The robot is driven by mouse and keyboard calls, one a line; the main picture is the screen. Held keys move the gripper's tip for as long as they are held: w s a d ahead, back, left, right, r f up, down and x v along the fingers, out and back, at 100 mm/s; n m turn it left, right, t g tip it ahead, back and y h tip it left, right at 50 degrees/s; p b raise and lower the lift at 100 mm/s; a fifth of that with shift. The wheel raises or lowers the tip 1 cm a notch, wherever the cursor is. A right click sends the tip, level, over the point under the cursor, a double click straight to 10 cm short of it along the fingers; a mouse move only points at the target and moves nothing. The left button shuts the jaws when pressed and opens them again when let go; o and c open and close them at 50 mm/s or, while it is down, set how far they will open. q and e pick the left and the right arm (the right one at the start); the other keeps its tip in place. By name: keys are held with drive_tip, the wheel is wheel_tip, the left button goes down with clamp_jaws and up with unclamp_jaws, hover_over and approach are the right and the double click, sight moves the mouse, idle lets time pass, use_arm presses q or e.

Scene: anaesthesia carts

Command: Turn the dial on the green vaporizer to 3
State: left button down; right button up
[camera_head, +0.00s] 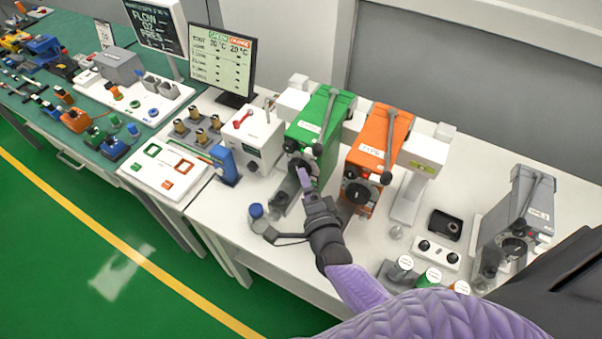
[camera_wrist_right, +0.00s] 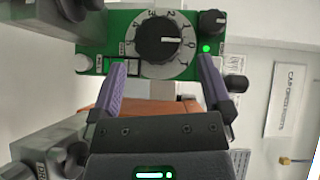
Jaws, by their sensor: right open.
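The green vaporizer (camera_head: 318,125) stands on the white bench, left of the orange one. Its front carries a round dark dial (camera_head: 302,165), partly covered by my right gripper in the head view. In the right wrist view the dial (camera_wrist_right: 166,44) has a numbered grey ring, and its white mark points right, close to the 0. My right gripper (camera_head: 304,180) is in front of the green vaporizer. In the wrist view its purple fingers (camera_wrist_right: 164,92) are spread, empty, with the dial seen between and beyond them. Contact with the dial cannot be told. My left gripper is not in view.
The orange vaporizer (camera_head: 379,147) stands close on the right. A blue-capped bottle (camera_head: 257,214) is at the front left of my right gripper. A white box with a red handle (camera_head: 252,138) stands to the left. A grey vaporizer (camera_head: 517,215) is farther right.

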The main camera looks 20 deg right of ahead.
drive_tip(key=w, duration=0.3)
drive_tip(key=shift+w+d+f, duration=0.2)
drive_tip(key=shift+w+d, duration=0.05)
drive_tip(key=shift+w, duration=0.15)
